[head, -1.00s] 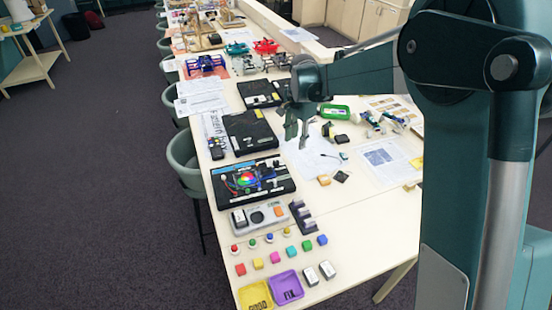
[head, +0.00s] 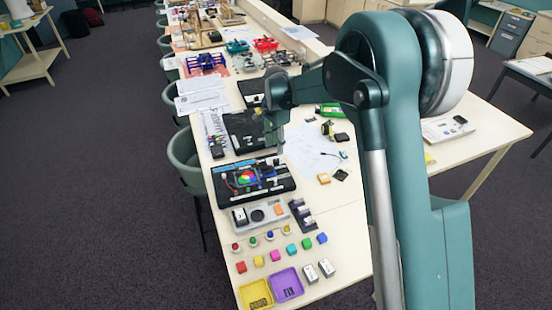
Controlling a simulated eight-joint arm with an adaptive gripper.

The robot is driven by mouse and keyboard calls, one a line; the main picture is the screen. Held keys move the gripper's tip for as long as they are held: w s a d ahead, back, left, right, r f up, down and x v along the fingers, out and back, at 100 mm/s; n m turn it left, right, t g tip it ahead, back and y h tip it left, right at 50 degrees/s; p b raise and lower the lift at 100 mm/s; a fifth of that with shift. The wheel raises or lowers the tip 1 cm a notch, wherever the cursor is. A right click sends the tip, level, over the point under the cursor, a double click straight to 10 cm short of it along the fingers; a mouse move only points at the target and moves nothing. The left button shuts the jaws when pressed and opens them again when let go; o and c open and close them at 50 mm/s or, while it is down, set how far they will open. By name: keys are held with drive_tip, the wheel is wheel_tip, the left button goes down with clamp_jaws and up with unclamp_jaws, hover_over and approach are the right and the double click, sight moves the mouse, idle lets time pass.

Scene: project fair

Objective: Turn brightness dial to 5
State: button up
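A black kit board (head: 284,188) lies on the long table, with a bright multicoloured disc (head: 246,177) and small blue parts on it. In front of it is a grey panel (head: 283,222) with a dark round part (head: 257,215) and an orange block. I cannot tell which part is the brightness dial, and no numbers are readable.
Several coloured cubes (head: 276,255) and small knobs stand nearer, with a yellow tray (head: 243,297) and a purple tray (head: 298,279). A black case (head: 238,135) lies left of my gripper. White paper (head: 318,160) lies to its right. My arm hides the table's right part.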

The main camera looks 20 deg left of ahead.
sight(276, 160)
drive_tip(key=shift+f, duration=0.1)
drive_tip(key=shift+f+p, duration=0.3)
drive_tip(key=shift+f, duration=3.5)
drive_tip(key=c, duration=0.9)
